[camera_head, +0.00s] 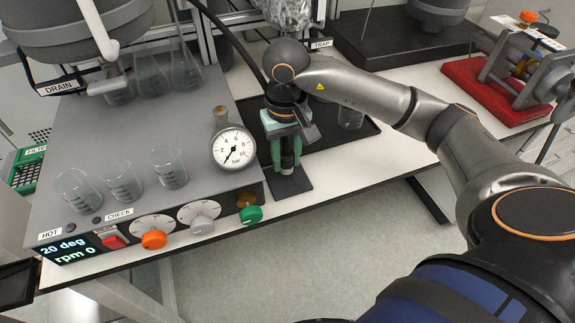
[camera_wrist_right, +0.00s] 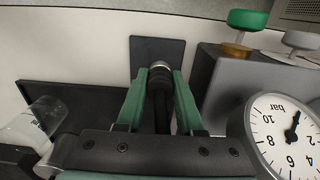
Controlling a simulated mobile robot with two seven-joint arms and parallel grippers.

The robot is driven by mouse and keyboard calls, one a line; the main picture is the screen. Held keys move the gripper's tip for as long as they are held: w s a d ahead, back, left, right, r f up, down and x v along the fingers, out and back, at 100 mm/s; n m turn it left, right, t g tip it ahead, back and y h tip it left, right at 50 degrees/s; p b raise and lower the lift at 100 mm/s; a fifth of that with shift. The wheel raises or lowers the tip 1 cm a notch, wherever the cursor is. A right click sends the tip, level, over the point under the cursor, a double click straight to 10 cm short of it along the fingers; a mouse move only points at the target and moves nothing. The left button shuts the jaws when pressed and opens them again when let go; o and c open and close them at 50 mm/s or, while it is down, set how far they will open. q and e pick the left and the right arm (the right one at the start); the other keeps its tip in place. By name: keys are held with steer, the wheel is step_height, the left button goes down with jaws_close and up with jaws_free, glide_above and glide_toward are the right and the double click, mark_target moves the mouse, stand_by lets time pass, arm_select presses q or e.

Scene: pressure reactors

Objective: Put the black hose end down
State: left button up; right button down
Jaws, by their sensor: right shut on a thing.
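My right gripper (camera_head: 286,160) points down, its green fingers shut on the black hose end (camera_head: 288,146). In the right wrist view the hose end (camera_wrist_right: 160,85) sits between the two green fingers (camera_wrist_right: 158,100), with a pale metal ring near its tip. A small black square pad (camera_head: 291,186) lies on the white bench top just below the gripper; it also shows in the right wrist view (camera_wrist_right: 147,46). The hose end is over or at the pad; I cannot tell whether it touches. My left gripper is not in view.
A pressure gauge (camera_head: 233,148) and the grey reactor console (camera_head: 120,130) with beakers stand close to the left. A black tray (camera_head: 335,137) with a glass beaker (camera_head: 351,117) lies to the right. A red-based device (camera_head: 490,91) is farther right. The front bench top is bare.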

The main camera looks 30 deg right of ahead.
mark_target(287, 167)
steer(key=shift+w+d+f, duration=0.3)
steer(key=shift+d+f, duration=0.05)
steer(key=shift+f, duration=0.2)
steer(key=shift+w+d+f+p, duration=0.1)
steer(key=shift+f+p, duration=0.2)
steer(key=shift+f, duration=1.4)
steer(key=c, duration=0.5)
jaws_free()
steer(key=shift+c, duration=0.2)
step_height(287, 167, up, 12)
steer(key=shift+r, duration=0.1)
